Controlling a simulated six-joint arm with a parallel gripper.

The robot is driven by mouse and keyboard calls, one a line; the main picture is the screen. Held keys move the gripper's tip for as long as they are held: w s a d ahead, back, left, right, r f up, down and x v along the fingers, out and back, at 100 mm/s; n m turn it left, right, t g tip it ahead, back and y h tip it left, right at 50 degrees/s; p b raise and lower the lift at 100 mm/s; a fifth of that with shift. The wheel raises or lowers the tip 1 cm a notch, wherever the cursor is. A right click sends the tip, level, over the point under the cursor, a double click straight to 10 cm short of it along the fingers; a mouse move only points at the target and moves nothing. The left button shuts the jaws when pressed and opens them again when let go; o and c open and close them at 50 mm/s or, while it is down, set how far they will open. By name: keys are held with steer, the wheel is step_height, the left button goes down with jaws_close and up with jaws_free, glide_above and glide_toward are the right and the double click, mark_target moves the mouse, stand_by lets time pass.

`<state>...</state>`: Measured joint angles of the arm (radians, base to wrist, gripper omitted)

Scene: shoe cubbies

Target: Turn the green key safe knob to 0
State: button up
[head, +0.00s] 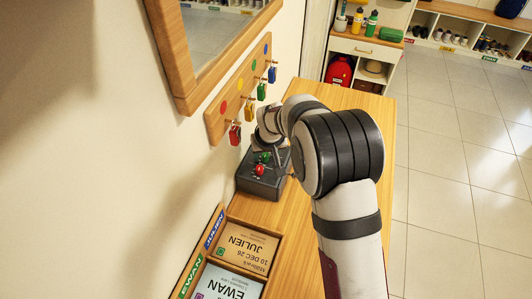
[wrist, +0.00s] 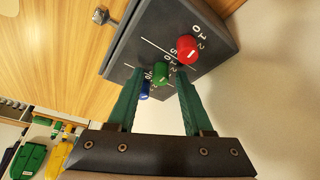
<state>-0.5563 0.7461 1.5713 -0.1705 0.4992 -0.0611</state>
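The key safe (head: 252,185) is a dark grey box on the wooden top against the wall; it also shows in the wrist view (wrist: 145,32). In the wrist view its face carries a red knob (wrist: 188,50), a green knob (wrist: 162,71) and a blue knob (wrist: 144,92), with white digits and lines beside them. My gripper (wrist: 160,78) is open, with its two green fingers apart. The fingertips appear on either side of the green knob; I cannot tell whether they touch it. The green knob's pointer direction is unclear. In the head view the green knob (head: 265,157) shows beside my gripper.
A wooden rack (head: 240,90) with colored padlocks hangs on the wall above the safe, under a framed mirror (head: 182,75). A wooden tray (head: 272,228) with name cards lies in front. A small metal knob (wrist: 102,16) sticks out from the safe's side.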

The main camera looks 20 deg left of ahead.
jaws_close()
steer(key=shift+d+n, duration=0.1)
steer(key=shift+n, duration=0.7)
steer(key=shift+o, duration=0.9)
jaws_free()
steer(key=shift+r+y, duration=0.1)
steer(key=shift+y, duration=0.2)
